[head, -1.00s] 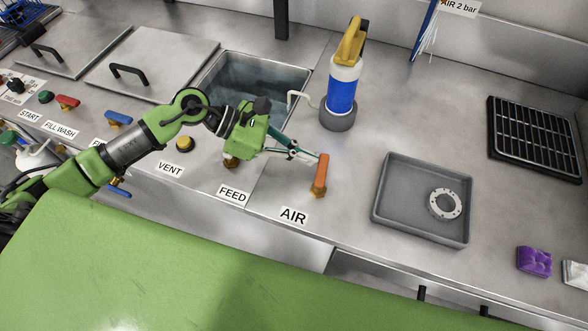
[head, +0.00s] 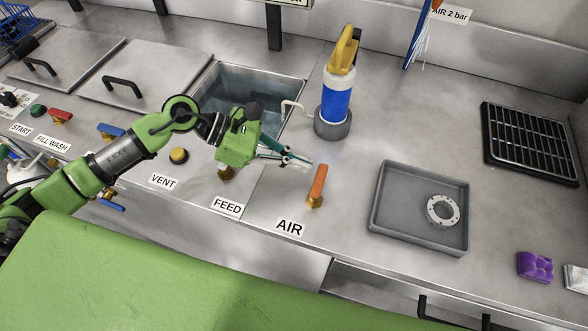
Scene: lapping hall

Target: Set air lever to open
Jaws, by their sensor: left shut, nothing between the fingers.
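The air lever has an orange handle (head: 318,184) on a brass valve body, behind the AIR label (head: 290,227) on the steel bench. Its handle points away from the front edge, leaning slightly right in the picture. My left gripper (head: 304,163) is shut and empty, just left of the handle's far end. A small gap shows between its fingertips and the handle. My right gripper is not in view.
A blue and white bottle with a yellow top (head: 338,95) stands behind the lever. A grey tray (head: 385,235) holding a metal ring (head: 432,211) lies to the right. The FEED valve (head: 226,174) is under my left gripper's body. A sink basin (head: 215,88) is behind.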

